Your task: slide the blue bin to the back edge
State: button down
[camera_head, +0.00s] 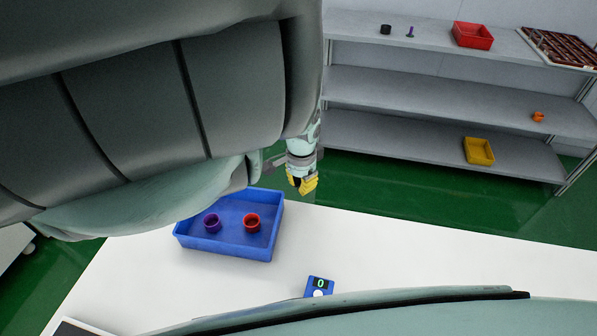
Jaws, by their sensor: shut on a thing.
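The blue bin (226,244) stands upright on the white table, at its far side left of centre. It holds a purple ring-shaped cup (212,223) and a red one (252,222). Its far wall overlaps the line of the table's far edge in the picture. My gripper (302,187), with yellow fingertips, points down just right of the bin's far right corner. A small gap shows between fingertips and bin. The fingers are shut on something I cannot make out. My arm covers the upper left.
A small blue counter box (319,287) showing 0 stands at the white table's (420,260) near side. The table's right part is clear. Beyond the green floor, a grey shelf (450,95) holds a red bin (473,36), a yellow bin (479,151) and small parts.

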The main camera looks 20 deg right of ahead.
notch_tip(320, 180, up, 8)
jog(key=p, duration=0.1)
jog(key=shift+a+r, duration=0.2)
jog(key=shift+a, duration=0.05)
